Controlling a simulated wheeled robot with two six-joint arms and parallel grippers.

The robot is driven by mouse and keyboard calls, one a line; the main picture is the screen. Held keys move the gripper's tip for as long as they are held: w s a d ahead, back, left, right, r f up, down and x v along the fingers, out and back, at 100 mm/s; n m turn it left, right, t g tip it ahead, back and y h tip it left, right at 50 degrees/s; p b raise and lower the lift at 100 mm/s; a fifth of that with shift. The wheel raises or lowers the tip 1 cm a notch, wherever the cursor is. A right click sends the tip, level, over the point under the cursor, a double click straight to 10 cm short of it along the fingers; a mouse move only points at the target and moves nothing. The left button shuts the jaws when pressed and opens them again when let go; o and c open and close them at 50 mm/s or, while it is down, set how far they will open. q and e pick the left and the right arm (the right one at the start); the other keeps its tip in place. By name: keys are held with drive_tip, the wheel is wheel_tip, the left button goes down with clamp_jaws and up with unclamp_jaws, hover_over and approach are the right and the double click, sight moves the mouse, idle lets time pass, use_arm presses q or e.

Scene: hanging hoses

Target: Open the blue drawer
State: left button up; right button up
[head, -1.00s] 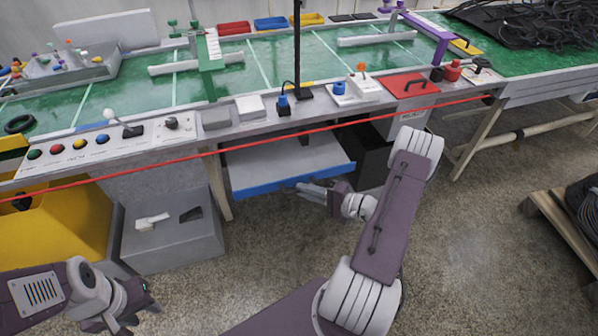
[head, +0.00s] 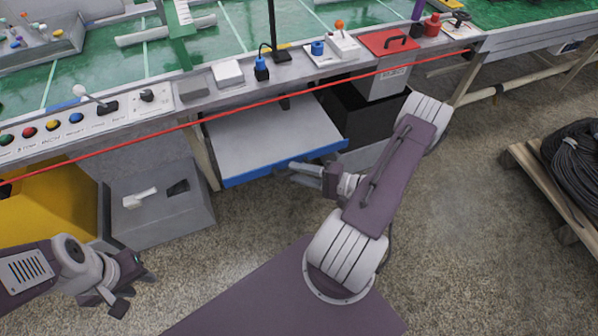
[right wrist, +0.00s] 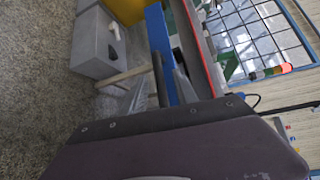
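The blue drawer (head: 255,174) is pulled out under the bench, and its pale, empty-looking inside (head: 270,138) shows. Its blue front shows in the right wrist view too (right wrist: 157,28). My right gripper (head: 300,174) is at the right half of that front. In the right wrist view its two grey fingers (right wrist: 159,84) stand apart, with a dark bar (right wrist: 157,75), apparently the handle, between them. I cannot tell whether they touch it. My left gripper (head: 136,290) is low at the left, away from the drawer, with its fingers apart and nothing visible between them.
A grey box (head: 160,222) stands on the floor left of the drawer, beside a yellow bin (head: 50,205). A black bin (head: 362,115) is right of the drawer. A red line (head: 150,138) runs along the bench front. A pallet with coiled hoses (head: 550,190) is at right.

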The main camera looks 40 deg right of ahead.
drive_tip(key=p+v, duration=0.1)
drive_tip(key=v, duration=0.8)
idle(0.4)
